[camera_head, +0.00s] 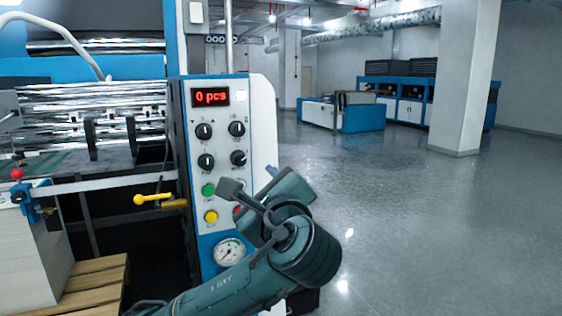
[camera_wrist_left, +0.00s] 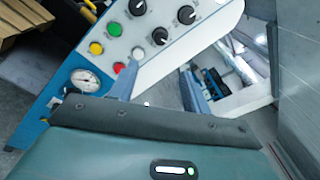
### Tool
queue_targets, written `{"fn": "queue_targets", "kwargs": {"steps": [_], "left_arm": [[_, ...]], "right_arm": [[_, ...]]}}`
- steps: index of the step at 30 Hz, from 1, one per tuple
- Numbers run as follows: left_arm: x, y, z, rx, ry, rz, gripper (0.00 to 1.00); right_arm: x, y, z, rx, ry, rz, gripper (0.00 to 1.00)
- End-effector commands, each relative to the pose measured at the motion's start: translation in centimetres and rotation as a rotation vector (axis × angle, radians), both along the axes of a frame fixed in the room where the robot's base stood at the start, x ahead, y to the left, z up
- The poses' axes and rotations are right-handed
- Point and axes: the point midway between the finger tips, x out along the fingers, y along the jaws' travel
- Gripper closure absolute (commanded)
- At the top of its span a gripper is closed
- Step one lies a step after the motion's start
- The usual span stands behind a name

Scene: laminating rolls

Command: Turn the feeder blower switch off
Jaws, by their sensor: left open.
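The control panel (camera_head: 258,125) stands at the left of the head view with a red "0 pcs" display. It carries several black rotary switches: upper left (camera_head: 204,131), upper right (camera_head: 237,129), lower left (camera_head: 206,162) and lower right (camera_head: 238,158). Their labels are too small to read, so I cannot tell which is the feeder blower switch. My left gripper (camera_head: 249,188) is open and empty, in front of the panel's lower right, below the switches. In the left wrist view, my gripper (camera_wrist_left: 160,84) has its fingers apart, with black switches (camera_wrist_left: 160,36) beyond them.
Green (camera_head: 208,190) and yellow (camera_head: 211,216) buttons and a pressure gauge (camera_head: 229,252) sit low on the panel. A red button (camera_wrist_left: 119,67) shows near the left finger. A yellow-handled lever (camera_head: 152,199) sticks out left of the panel. Open floor (camera_head: 420,230) lies to the right.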

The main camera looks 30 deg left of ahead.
Motion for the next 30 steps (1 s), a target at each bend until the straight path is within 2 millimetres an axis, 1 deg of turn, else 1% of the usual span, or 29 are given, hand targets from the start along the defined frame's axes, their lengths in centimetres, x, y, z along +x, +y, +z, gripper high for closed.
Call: {"fn": "queue_targets", "kwargs": {"steps": [1, 5, 9, 11, 14, 16, 17, 21, 24, 30], "left_arm": [[-0.1, 0.2, 0.4, 0.009, -0.002, 0.011, 0.52], [0.4, 0.8, 0.6, 0.018, 0.000, 0.016, 0.52], [1.6, 2.4, 0.6, 0.017, 0.000, 0.022, 0.52], [2.2, 2.6, 0.6, 0.021, -0.005, 0.014, 0.52], [3.0, 3.5, 0.6, 0.020, -0.004, 0.014, 0.52], [3.5, 4.5, 0.5, 0.014, -0.001, 0.024, 0.52], [4.1, 4.9, 0.6, 0.011, 0.003, 0.022, 0.52], [6.2, 6.9, 0.6, 0.009, 0.005, 0.019, 0.52], [7.4, 8.0, 0.5, 0.008, 0.005, 0.018, 0.52], [8.8, 9.3, 0.4, 0.008, 0.003, 0.015, 0.52]], "right_arm": [[-0.1, 0.0, -0.1, 0.000, 0.002, -0.001, 0.64], [-0.2, 0.0, -0.2, 0.000, 0.006, 0.000, 0.64], [-0.4, 0.0, -0.5, 0.001, 0.011, 0.000, 0.64], [-0.5, 0.0, -0.9, 0.002, 0.012, -0.001, 0.64], [-0.5, 0.1, -1.1, 0.005, 0.011, -0.002, 0.64], [-0.5, 0.1, -1.1, 0.007, 0.007, -0.002, 0.64], [-0.5, 0.1, -0.4, 0.008, 0.006, -0.003, 0.64], [-0.5, 0.1, 0.3, 0.004, 0.008, 0.000, 0.64], [-0.6, 0.1, 0.3, 0.001, 0.013, 0.001, 0.64], [-0.7, -0.1, 0.0, -0.008, 0.024, 0.005, 0.64]]}}
